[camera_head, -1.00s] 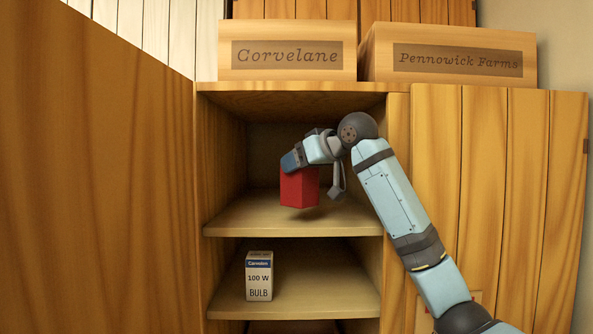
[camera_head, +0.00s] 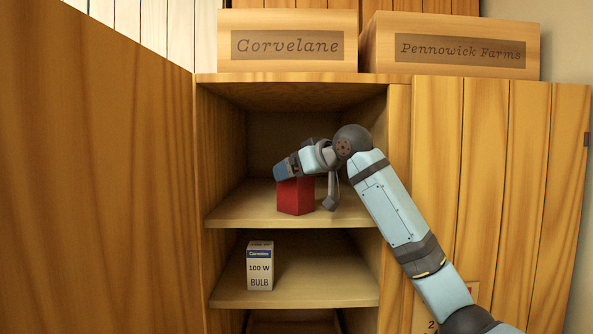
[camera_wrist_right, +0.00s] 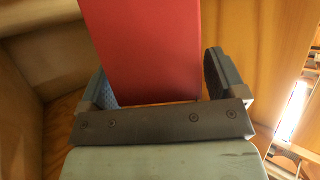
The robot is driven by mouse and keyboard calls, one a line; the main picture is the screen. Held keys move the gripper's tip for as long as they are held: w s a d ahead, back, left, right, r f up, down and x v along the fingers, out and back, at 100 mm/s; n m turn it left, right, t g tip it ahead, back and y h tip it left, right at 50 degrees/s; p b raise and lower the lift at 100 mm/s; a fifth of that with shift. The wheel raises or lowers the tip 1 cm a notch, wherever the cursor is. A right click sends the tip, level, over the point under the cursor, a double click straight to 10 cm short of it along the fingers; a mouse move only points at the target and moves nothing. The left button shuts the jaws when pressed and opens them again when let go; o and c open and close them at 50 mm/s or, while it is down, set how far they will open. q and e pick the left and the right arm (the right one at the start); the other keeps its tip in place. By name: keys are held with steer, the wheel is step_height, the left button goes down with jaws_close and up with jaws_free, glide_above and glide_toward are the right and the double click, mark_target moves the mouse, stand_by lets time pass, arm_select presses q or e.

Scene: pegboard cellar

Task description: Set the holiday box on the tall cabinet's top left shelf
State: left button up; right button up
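The holiday box (camera_head: 295,196), a plain red block, is upright at the left-middle of the tall cabinet's top shelf (camera_head: 245,208). Its base appears to touch the board or be very close to it. My right gripper (camera_head: 287,172) reaches in from the right and is at the box's upper end, with a blue finger over its top left. My left gripper is out of view.
A white and blue bulb carton (camera_head: 259,267) stands on the shelf below. Wooden crates marked Corvelane (camera_head: 290,20) and Pennowick Farms (camera_head: 450,75) sit on top of the cabinet. A large wooden panel (camera_head: 90,170) fills the left side. The top shelf is otherwise clear.

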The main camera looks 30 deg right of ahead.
steer(key=b+v, duration=0.3)
steer(key=v, duration=0.9)
steer(key=shift+b, duration=0.4)
